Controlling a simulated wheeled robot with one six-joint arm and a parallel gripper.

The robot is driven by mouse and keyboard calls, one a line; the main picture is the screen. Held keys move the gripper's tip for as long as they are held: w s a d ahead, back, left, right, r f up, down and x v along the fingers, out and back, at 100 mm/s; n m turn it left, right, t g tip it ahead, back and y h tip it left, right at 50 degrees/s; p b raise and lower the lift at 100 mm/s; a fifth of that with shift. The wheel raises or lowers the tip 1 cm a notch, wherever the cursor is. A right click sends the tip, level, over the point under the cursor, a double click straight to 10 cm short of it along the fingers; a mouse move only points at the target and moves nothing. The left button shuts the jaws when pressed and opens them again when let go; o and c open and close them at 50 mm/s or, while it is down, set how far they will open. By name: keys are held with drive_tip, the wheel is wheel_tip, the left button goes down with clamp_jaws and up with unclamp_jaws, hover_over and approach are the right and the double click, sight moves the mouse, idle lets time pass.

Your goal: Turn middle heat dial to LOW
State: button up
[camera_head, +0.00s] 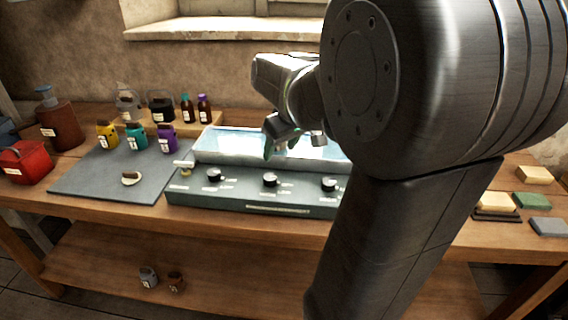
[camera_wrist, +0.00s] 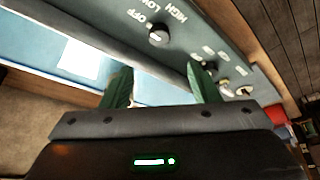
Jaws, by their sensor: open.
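The middle heat dial (camera_head: 270,180) is a black knob with a pale top on the front panel of the grey-green press unit (camera_head: 190,197). In the wrist view a dial (camera_wrist: 158,35), which appears to be the middle one, has OFF, HIGH and LOW printed beside it. A pale mark shows on its face; I cannot tell which word it points to. My gripper (camera_head: 281,147) is open and empty, its green fingers apart above the unit's pale blue top, behind the dial. In the wrist view my fingers (camera_wrist: 160,82) stand short of the dial, not touching it.
A left dial (camera_head: 214,175) and a right dial (camera_head: 329,185) flank it, with a brass-stemmed handle (camera_head: 184,166) at the unit's left end. A grey mat (camera_head: 90,180) with small jars lies left; a red box (camera_head: 27,162) stands beyond. My arm hides much of the right side.

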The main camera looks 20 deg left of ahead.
sight(270, 176)
drive_tip(key=x, duration=1.2)
drive_tip(key=shift+d+f, duration=0.1)
drive_tip(key=shift+f, duration=0.1)
drive_tip(key=c, duration=1)
drive_tip(key=shift+o, duration=0.2)
drive_tip(key=shift+m, duration=0.4)
drive_tip(key=m+t+h+b, duration=0.1)
drive_tip(key=m, duration=0.2)
drive_tip(key=shift+s+f, duration=0.1)
drive_tip(key=m+h+b, duration=0.1)
drive_tip(key=m, duration=0.1)
drive_tip(key=m+t+b, duration=0.1)
drive_tip(key=m+b, duration=0.1)
drive_tip(key=m, duration=0.1)
drive_tip(key=shift+a+h, duration=0.2)
drive_tip(key=shift+h, duration=0.2)
drive_tip(key=shift+b, duration=0.3)
